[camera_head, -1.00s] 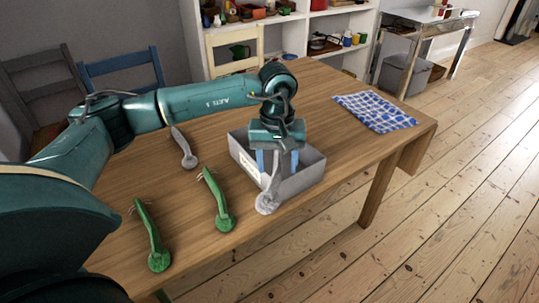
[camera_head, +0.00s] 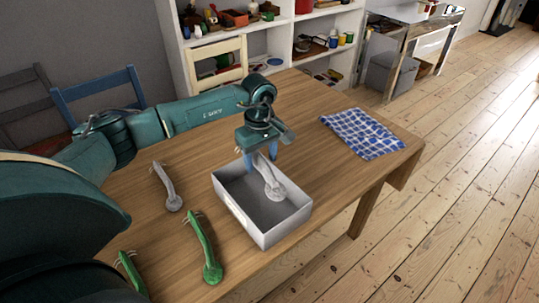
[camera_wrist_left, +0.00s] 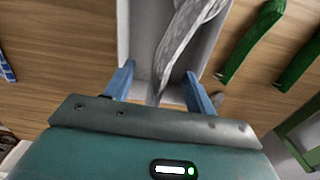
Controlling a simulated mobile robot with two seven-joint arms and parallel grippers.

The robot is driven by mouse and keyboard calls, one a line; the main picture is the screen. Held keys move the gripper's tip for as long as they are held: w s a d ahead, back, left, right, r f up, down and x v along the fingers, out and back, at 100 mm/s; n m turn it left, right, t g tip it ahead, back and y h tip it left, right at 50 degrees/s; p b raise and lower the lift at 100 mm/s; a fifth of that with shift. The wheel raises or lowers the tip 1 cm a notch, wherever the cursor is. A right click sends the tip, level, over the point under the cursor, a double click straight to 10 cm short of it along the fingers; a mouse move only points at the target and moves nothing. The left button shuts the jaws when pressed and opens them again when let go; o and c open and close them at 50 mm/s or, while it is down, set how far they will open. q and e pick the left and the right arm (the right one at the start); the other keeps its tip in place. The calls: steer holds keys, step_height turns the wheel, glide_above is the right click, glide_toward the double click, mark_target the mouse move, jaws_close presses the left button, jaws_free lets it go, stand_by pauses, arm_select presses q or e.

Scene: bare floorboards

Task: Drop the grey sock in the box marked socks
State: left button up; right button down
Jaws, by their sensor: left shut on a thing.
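My left gripper (camera_head: 261,157) is shut on a grey sock (camera_head: 272,186), which hangs down from its blue fingers. The sock shows over the inside of an open grey-white box (camera_head: 262,232) on the table; I cannot tell whether its toe touches the bottom. In the left wrist view the sock (camera_wrist_left: 183,42) hangs from between the fingers (camera_wrist_left: 159,72), with the box wall (camera_wrist_left: 124,35) beside it. No marking on the box is readable. A second grey sock (camera_head: 169,188) lies on the table left of the box. My right gripper is not in view.
A green sock (camera_head: 204,248) lies left of the box, and another (camera_head: 131,272) lies farther left near the front edge. A blue checked cloth (camera_head: 362,133) lies at the table's right end. Chairs (camera_head: 97,98) and shelves stand behind the wooden table (camera_head: 300,115).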

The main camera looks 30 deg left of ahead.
arm_select(q)
steer(key=shift+w+a+n, duration=0.3)
steer(key=shift+w+a, duration=0.1)
steer(key=shift+a, duration=0.15)
steer(key=shift+f, duration=0.2)
steer(key=shift+f+b, duration=0.3)
steer(key=shift+f, duration=0.05)
step_height(320, 180, down, 7)
steer(key=b, duration=0.5)
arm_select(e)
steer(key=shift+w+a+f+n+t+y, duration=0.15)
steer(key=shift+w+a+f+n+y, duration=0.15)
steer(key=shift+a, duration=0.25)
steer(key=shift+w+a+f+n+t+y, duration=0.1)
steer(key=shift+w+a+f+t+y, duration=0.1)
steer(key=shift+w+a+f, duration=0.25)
arm_select(q)
steer(key=shift+r, duration=0.1)
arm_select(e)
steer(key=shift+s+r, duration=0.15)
arm_select(q)
steer(key=o, duration=1)
steer(key=shift+o, duration=0.2)
